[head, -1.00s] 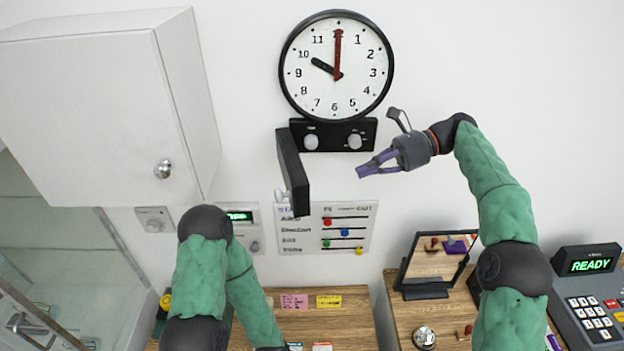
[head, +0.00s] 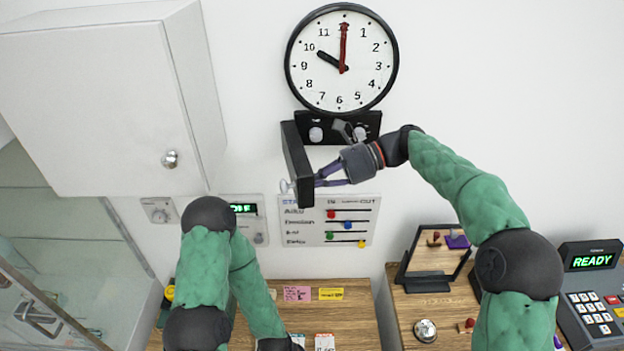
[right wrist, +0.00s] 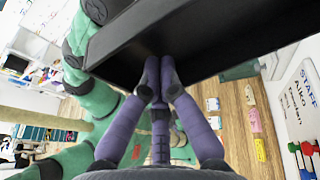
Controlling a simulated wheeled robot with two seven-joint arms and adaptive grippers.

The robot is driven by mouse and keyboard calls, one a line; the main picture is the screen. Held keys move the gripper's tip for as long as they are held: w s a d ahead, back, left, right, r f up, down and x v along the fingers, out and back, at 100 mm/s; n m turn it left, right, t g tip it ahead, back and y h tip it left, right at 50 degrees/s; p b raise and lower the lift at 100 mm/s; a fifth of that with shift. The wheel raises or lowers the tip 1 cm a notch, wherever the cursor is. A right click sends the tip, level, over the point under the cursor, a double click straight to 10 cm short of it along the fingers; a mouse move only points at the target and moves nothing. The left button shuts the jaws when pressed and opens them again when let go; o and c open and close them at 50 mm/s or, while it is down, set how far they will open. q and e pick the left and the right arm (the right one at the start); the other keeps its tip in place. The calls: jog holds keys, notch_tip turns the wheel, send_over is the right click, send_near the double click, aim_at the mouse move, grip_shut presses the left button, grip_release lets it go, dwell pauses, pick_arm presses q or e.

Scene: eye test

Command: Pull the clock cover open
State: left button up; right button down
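The clock cover (head: 297,165) is a black panel below the round wall clock (head: 341,60). It stands swung out from the left side of the black knob box (head: 338,128), so the pale knobs show. A small pale ring-like handle (head: 285,186) sits at its lower left edge. My right gripper (head: 317,178) is at the cover's right-hand, inner side. In the right wrist view its purple fingers (right wrist: 158,78) are together and empty, tips at or against the dark cover (right wrist: 200,40); contact is hard to confirm. My left gripper is out of view below.
A white wall cabinet (head: 100,100) closes off the left. Below are a chart with coloured sliders (head: 328,222), a wooden desk (head: 350,315), a framed mirror (head: 435,255), a bell (head: 425,331) and a READY keypad machine (head: 590,285). The wall right of the clock is clear.

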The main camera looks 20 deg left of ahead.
aim_at(281, 183)
jog(key=shift+s+a, duration=0.1)
dwell(0.3)
jog(key=shift+s+a+t+b, duration=0.25)
jog(key=shift+a+t+b, duration=0.05)
jog(key=shift+a, duration=0.2)
jog(key=a+m+t, duration=0.1)
jog(key=s+a+m+t+y+b, duration=0.1)
jog(key=shift+s+a, duration=0.2)
jog(key=shift+a, duration=0.15)
jog(key=shift+s+a+r+m+t+p, duration=0.15)
jog(key=shift+a+m+t+p, duration=0.1)
jog(key=shift+a, duration=0.4)
jog(key=shift+s+a+f+m+t+p, duration=0.1)
jog(key=shift+a+m+t+p, duration=0.15)
jog(key=shift+a, duration=1)
jog(key=shift+d+p, duration=0.2)
jog(key=shift+p, duration=0.1)
